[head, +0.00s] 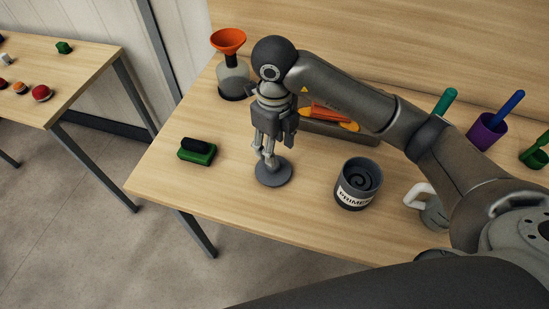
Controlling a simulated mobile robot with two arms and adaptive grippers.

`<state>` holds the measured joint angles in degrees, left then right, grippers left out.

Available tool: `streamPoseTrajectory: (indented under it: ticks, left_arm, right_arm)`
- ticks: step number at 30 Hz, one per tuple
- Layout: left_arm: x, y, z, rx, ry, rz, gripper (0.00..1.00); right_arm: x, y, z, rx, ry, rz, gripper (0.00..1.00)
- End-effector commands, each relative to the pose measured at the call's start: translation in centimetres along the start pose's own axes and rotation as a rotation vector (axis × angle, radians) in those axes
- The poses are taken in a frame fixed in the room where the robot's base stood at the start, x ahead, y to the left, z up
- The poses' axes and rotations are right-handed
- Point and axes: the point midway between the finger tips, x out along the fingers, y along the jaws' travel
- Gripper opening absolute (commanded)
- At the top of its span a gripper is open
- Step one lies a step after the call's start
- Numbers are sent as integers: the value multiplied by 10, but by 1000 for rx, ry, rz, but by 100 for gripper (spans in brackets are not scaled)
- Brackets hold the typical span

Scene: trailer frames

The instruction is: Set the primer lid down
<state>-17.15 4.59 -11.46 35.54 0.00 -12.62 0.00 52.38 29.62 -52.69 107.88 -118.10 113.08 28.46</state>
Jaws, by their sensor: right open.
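The primer lid (275,176) is a grey disc lying on the wooden table (230,205). My right gripper (268,160) points straight down just above the lid's middle. Its jaws are open, and I cannot tell whether the fingertips touch the lid. The primer can (350,199), dark grey with a white PRIMER label, stands upright and uncovered to the right of the lid. A dark swirl shows inside it. My left gripper is not in view.
A green block with a black top (197,151) lies left of the lid. Behind stand an orange funnel on a bottle (229,40) and a tray (340,130) with orange items. A mug (432,212), a purple cup (487,133) and a green cup (535,158) stand right. The front-left table is clear.

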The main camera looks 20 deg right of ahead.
Motion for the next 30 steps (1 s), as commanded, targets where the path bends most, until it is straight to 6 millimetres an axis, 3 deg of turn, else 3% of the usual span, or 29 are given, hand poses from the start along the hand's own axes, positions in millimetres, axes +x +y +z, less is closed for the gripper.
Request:
streamPoseTrajectory:
  ticks: [4,9,23,30]
  left_arm:
    - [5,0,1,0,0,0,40]
    - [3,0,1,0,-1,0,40]
    - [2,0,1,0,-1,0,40]
    - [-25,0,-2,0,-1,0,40]
  right_arm:
    - [-29,0,1,0,-4,-3,48]
    - [-46,-1,0,1,-1,-2,48]
    - [-52,0,0,0,1,1,48]
    - [-79,0,0,0,0,1,48]
